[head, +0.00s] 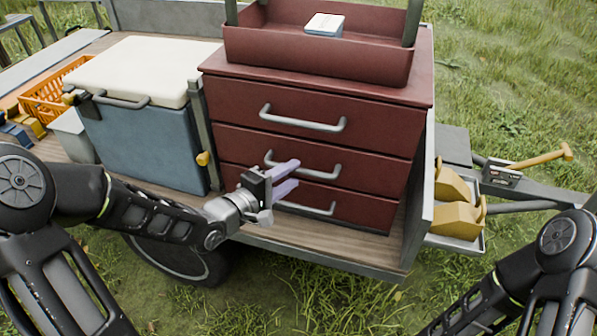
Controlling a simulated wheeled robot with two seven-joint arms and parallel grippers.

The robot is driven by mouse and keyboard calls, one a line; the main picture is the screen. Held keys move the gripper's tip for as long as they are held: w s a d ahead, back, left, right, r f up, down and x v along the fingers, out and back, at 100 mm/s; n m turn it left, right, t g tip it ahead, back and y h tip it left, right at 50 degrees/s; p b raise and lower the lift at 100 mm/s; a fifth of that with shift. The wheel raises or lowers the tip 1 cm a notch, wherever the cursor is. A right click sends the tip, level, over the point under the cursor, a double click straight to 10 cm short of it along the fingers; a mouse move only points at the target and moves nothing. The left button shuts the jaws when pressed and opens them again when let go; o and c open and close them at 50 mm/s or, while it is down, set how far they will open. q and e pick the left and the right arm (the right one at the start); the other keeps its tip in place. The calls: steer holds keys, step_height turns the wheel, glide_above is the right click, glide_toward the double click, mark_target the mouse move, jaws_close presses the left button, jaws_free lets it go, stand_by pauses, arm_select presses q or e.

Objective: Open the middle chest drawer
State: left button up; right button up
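The dark red chest (372,90) stands on the trailer bed and has three stacked drawers, each with a grey bar handle. The middle drawer (375,165) looks closed, flush with the others. Its handle (322,172) is partly hidden at the left by my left gripper.
A blue cooler (145,140) with a white lid stands left of the chest. A red tray (290,50) with a small white box (324,24) sits on top. Yellow holders (458,217) hang at the right. Grass lies in front of the trailer.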

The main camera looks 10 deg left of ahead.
mark_target(297, 172)
arm_select(q)
steer(key=shift+x, duration=1.75)
steer(key=shift+c, duration=0.3)
jaws_close()
